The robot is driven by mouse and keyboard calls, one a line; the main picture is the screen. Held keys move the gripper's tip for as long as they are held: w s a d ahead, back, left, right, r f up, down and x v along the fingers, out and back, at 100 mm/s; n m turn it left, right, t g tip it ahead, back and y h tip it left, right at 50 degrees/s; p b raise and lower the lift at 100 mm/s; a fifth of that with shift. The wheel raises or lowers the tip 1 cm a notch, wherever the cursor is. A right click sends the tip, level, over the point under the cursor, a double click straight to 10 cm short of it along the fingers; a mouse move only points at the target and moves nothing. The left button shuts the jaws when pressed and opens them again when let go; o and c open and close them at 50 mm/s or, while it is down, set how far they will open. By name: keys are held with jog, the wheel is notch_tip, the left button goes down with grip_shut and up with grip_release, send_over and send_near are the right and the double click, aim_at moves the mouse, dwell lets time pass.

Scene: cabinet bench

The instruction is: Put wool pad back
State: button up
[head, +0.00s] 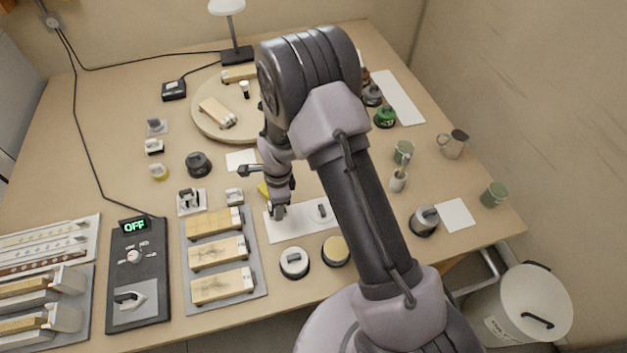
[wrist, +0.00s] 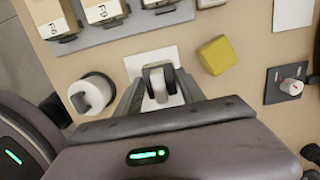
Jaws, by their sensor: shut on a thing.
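My gripper (head: 277,210) is low over a white mat (head: 288,232) near the front middle of the bench. In the wrist view my gripper (wrist: 158,88) is closed on a small pale piece with dark sides, which I take to be the wool pad (wrist: 158,85). The gripper hides most of it, and I cannot tell whether it touches the mat. A round white pad with a handle (head: 294,262) sits in a dark round holder just in front; it also shows in the wrist view (wrist: 92,93).
A grey tray (head: 257,283) with wooden blocks lies left of the mat. A yellow block (wrist: 216,55) is close to the gripper. A black control box (head: 135,270) stands farther left. Mugs (head: 403,152) and a dark round pot (head: 424,221) stand right of my arm.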

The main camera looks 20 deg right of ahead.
jog(key=w+d+b, duration=0.1)
jog(key=w+d, duration=0.2)
jog(key=w+d+f+b, duration=0.1)
jog(key=w+d, duration=0.2)
jog(key=w, duration=0.1)
jog(key=w+d+b, duration=0.1)
jog(key=w+d, duration=0.3)
jog(key=shift+f, duration=0.4)
notch_tip(320, 180, down, 4)
jog(key=shift+d+r+b, duration=0.1)
jog(key=shift+r+b, duration=0.15)
jog(key=shift+b, duration=0.6)
jog(key=shift+r, duration=0.15)
jog(key=o, duration=1.3)
jog(key=shift+f, duration=0.2)
